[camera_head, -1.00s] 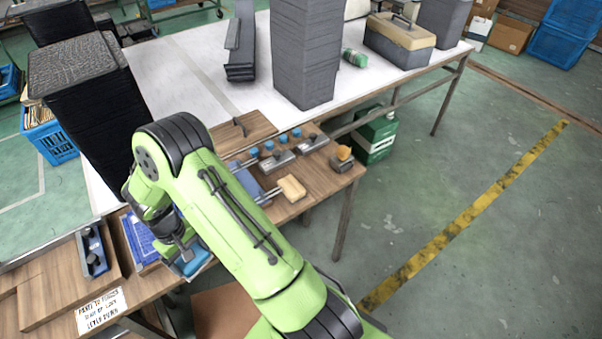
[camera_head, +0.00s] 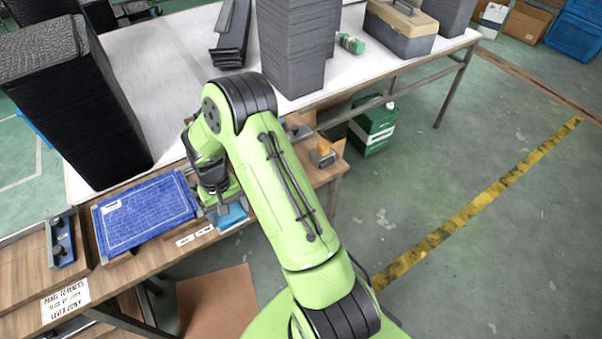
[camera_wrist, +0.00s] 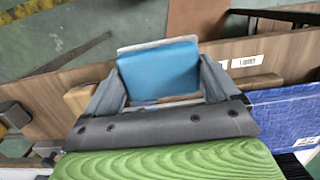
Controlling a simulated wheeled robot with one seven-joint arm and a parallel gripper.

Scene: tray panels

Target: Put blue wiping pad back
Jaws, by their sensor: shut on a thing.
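The blue wiping pad (camera_wrist: 160,72) is between the fingers of my gripper (camera_wrist: 160,90) in the wrist view, and the fingers are shut on it. In the head view the pad (camera_head: 232,217) shows below my gripper (camera_head: 222,205), near the front edge of the wooden bench, to the right of the blue gridded panel. Whether the pad touches the bench is hard to tell. My arm hides part of the bench behind it.
The blue gridded panel (camera_head: 145,212) lies on the bench left of my gripper. A blue-grey tool (camera_head: 61,240) lies further left. White labels (camera_head: 195,236) mark the front edge. Tall dark stacks (camera_head: 75,110) stand behind. An orange-topped block (camera_head: 323,153) sits at the right end.

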